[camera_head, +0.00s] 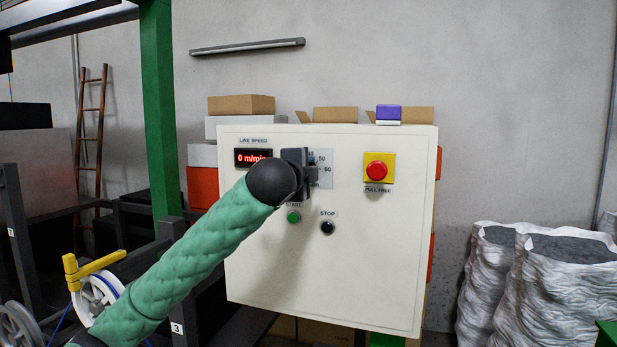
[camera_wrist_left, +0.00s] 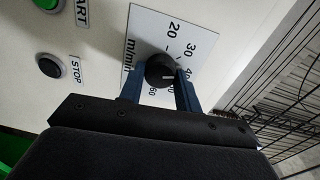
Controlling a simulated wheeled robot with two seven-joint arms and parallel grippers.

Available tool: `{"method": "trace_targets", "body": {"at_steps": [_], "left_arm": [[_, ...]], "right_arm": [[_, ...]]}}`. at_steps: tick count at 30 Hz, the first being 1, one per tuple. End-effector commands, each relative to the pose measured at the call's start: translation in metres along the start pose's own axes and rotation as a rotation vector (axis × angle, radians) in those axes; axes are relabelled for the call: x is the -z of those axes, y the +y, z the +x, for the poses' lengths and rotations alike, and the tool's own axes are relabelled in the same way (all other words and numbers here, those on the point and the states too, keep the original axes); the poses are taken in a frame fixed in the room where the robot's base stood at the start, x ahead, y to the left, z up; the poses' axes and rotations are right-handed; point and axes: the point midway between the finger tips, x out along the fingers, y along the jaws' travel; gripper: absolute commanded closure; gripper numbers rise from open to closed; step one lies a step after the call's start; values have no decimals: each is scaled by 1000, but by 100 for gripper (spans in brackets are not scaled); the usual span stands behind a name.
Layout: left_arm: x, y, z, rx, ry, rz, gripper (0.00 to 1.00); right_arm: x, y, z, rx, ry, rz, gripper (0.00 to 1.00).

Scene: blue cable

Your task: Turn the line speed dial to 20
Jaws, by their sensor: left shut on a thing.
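The control panel (camera_head: 350,270) is a white box with a LINE SPEED display (camera_head: 252,157) that reads 0 m/min. The black dial knob (camera_wrist_left: 161,68) sits on a white scale plate (camera_wrist_left: 150,25) marked 20, 30, 40 and 60 in the left wrist view. My left gripper (camera_head: 299,172) is in front of the dial and hides the knob in the head view, where 50 and 60 show beside it. In the left wrist view its blue-grey fingers stand on either side of the knob and are shut on it. The knob's pointer setting is hard to read. My right gripper is out of view.
The green START button (camera_head: 294,217) and black STOP button (camera_head: 327,227) sit just below the dial. A red emergency button (camera_head: 376,170) on yellow is to its right. Boxes (camera_head: 240,105) stand behind the panel. White sacks (camera_head: 565,290) stand at the right.

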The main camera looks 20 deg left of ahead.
Motion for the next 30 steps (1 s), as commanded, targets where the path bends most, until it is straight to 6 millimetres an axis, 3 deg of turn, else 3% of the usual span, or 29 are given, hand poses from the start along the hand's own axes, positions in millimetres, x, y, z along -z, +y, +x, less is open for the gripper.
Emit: {"method": "trace_targets", "body": {"at_steps": [30], "left_arm": [[-2, 2, 1, 6, 41, -953, 90]], "right_arm": [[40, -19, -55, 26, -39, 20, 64]]}}
